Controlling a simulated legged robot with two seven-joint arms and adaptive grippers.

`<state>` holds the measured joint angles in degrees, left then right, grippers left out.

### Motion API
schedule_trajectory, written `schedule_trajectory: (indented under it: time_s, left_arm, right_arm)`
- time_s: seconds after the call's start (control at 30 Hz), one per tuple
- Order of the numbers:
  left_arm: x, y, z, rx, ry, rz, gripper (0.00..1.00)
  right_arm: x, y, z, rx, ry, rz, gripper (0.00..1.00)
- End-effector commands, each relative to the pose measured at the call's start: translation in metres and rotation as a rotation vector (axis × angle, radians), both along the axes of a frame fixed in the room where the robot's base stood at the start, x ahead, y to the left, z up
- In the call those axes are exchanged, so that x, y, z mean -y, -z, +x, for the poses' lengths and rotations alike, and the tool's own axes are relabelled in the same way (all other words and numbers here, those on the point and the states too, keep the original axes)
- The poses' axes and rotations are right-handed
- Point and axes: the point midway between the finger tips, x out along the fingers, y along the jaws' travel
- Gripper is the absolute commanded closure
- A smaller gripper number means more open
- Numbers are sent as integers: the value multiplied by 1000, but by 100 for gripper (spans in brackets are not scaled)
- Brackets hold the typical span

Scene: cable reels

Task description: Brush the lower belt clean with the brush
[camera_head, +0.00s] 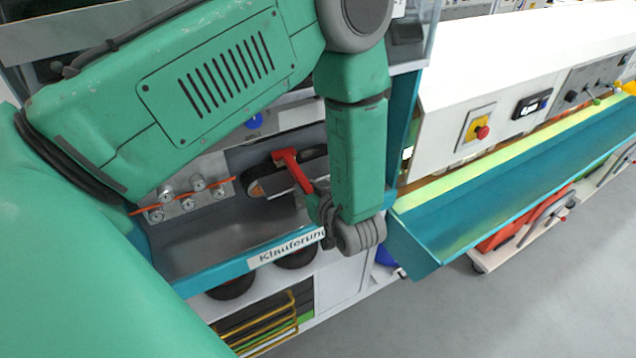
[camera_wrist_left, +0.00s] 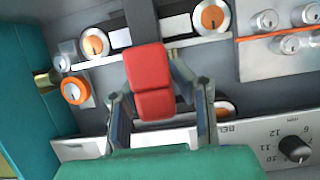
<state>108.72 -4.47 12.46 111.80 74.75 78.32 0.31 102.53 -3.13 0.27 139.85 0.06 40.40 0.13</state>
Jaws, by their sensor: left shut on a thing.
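My left gripper (camera_head: 314,198) hangs in front of the machine recess in the head view. It is shut on the brush, whose red handle (camera_head: 289,165) points up and left into the recess. In the left wrist view the red brush handle (camera_wrist_left: 150,82) sits between the two fingers of the gripper (camera_wrist_left: 157,88). The bristles are hidden. A dark belt with an orange-rimmed roller end (camera_head: 257,190) lies just behind the brush in the head view. I cannot tell whether the brush touches it. My right gripper is not in view.
A metal tray (camera_head: 205,240) with a "Klauferung" label lies below the gripper. A plate with several metal knobs (camera_head: 188,200) is left of the belt. A teal trough (camera_head: 500,200) extends right.

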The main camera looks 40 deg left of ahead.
Motion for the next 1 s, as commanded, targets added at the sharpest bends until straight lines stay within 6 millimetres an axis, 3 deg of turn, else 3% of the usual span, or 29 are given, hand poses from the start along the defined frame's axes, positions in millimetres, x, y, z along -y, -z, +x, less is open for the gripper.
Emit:
schedule_trajectory:
  time_s: [0.63, 1.0]
  left_arm:
    - [-17, -1, -39, -4, -2, -2, 100]
    - [-19, -2, -43, -1, -1, -2, 100]
  right_arm:
    - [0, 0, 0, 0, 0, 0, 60]
    - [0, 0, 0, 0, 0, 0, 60]
